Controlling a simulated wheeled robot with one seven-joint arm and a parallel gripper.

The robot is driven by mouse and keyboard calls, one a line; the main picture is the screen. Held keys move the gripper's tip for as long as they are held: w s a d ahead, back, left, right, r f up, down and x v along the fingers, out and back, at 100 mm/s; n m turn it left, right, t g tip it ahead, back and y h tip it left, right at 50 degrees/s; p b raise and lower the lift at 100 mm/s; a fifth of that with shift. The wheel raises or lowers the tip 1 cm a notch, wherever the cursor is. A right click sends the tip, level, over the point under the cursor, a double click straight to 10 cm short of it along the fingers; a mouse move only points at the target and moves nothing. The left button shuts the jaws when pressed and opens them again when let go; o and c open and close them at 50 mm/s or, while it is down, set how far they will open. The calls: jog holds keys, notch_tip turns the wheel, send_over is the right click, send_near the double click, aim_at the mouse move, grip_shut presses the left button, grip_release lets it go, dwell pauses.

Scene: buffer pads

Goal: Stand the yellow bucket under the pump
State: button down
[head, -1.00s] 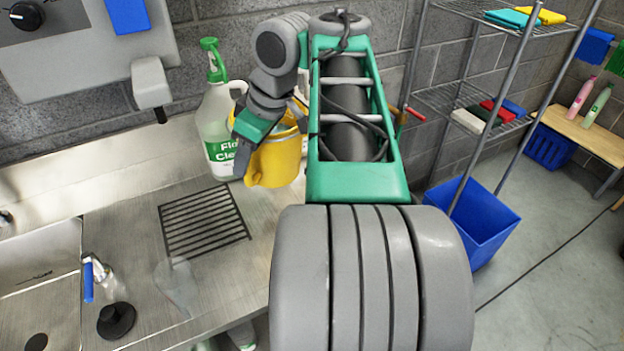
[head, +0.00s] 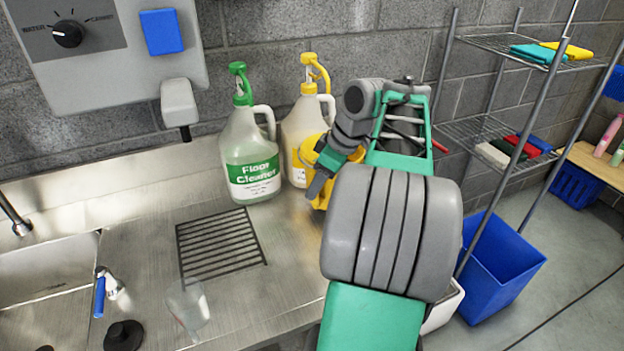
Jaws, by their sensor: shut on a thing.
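The yellow bucket (head: 318,200) is at the right end of the steel counter, partly hidden behind my gripper and arm. My gripper (head: 325,174) is shut on it at its near side. I cannot tell whether its base touches the counter. A grey wall dispenser spout (head: 180,106) overhangs the counter's back, up and left of the bucket. A jug with a green pump top (head: 240,82) stands left of the bucket, labelled Floor Cleaner. A jug with a yellow pump top (head: 309,72) stands directly behind the bucket.
A black slotted grate (head: 220,245) lies on the clear counter left of the bucket. A clear funnel-like item (head: 188,310) is in front of it. A sink (head: 45,275) is at the left. A wire shelf (head: 480,130) and blue bin (head: 500,268) stand at the right.

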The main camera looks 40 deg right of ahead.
aim_at(322, 201)
jog(key=shift+w+d+f+b, duration=0.1)
jog(key=shift+d+f+b, duration=0.15)
jog(key=shift+f, duration=0.7)
jog(key=shift+w+d+f+b, duration=0.15)
jog(key=shift+d+f, duration=0.1)
jog(key=shift+f, duration=0.7)
jog(key=shift+s, duration=0.1)
jog(key=shift+f, duration=0.15)
jog(key=c, duration=0.6)
grip_release()
jog(key=shift+s+f, duration=0.1)
jog(key=shift+f, duration=0.05)
